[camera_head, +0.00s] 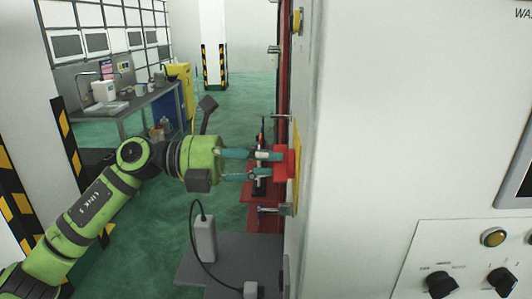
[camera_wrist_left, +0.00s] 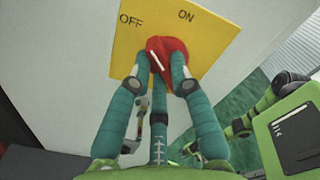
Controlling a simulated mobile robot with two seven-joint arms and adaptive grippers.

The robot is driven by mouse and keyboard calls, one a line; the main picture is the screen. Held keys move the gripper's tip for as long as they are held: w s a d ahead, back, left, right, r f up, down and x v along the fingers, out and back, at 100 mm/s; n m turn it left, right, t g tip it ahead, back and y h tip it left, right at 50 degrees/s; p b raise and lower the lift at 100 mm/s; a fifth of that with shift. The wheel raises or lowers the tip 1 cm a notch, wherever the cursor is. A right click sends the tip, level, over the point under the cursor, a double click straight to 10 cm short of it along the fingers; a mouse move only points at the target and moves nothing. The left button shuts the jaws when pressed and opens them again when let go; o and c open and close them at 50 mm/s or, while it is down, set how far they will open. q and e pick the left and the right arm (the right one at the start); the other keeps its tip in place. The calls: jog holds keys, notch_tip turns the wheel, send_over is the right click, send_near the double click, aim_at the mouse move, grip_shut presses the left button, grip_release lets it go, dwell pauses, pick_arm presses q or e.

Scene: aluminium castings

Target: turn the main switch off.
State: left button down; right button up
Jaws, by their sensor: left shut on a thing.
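The main switch is a red knob (camera_wrist_left: 168,47) on a yellow plate (camera_wrist_left: 205,38), with OFF printed at the left and ON towards the right in the wrist view. A short white line shows on the knob's face; I cannot tell surely which word it points to. In the head view the knob (camera_head: 284,160) stands out from the side of a white cabinet. My left gripper (camera_head: 272,164) reaches it from the left, level, with its teal fingers shut around the knob. The fingers hide part of the knob. My right gripper is in neither view.
The white cabinet (camera_head: 365,130) fills the right, with black knobs (camera_head: 441,284) on its front panel. Metal latches (camera_head: 274,210) stick out near the plate. A grey bench (camera_head: 130,105) stands at the back left, with open green floor (camera_head: 235,110) beside it.

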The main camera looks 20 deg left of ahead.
pick_arm(q)
jog(key=shift+n+p, duration=0.45)
jog(key=shift+n, duration=0.65)
jog(key=c, duration=1.1)
grip_release()
jog(key=shift+f, duration=0.1)
jog(key=v, duration=1.2)
